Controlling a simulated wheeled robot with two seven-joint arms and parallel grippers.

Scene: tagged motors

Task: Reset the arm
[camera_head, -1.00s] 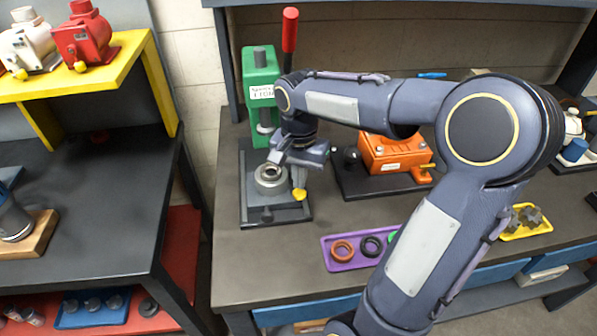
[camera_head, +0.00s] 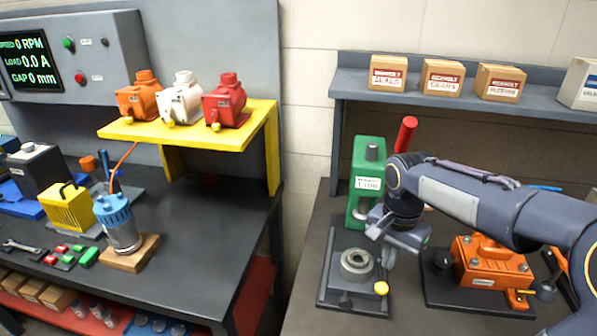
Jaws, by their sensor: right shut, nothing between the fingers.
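My right gripper (camera_head: 392,250) is at the end of my dark grey-blue arm, which comes in from the right. It is shut and empty, pointing down in front of the green press (camera_head: 367,182) with the red lever. It hangs just to the right of the grey metal ring part (camera_head: 357,263) on the press's dark base plate (camera_head: 338,290). Contact between them cannot be told. My left gripper is out of view.
An orange motor housing (camera_head: 490,262) sits right of my gripper, below my forearm. A shelf with cardboard boxes (camera_head: 441,78) is behind. On the left, a yellow stand (camera_head: 262,120) holds orange, white and red motors; a blue motor (camera_head: 118,222) stands on the bench.

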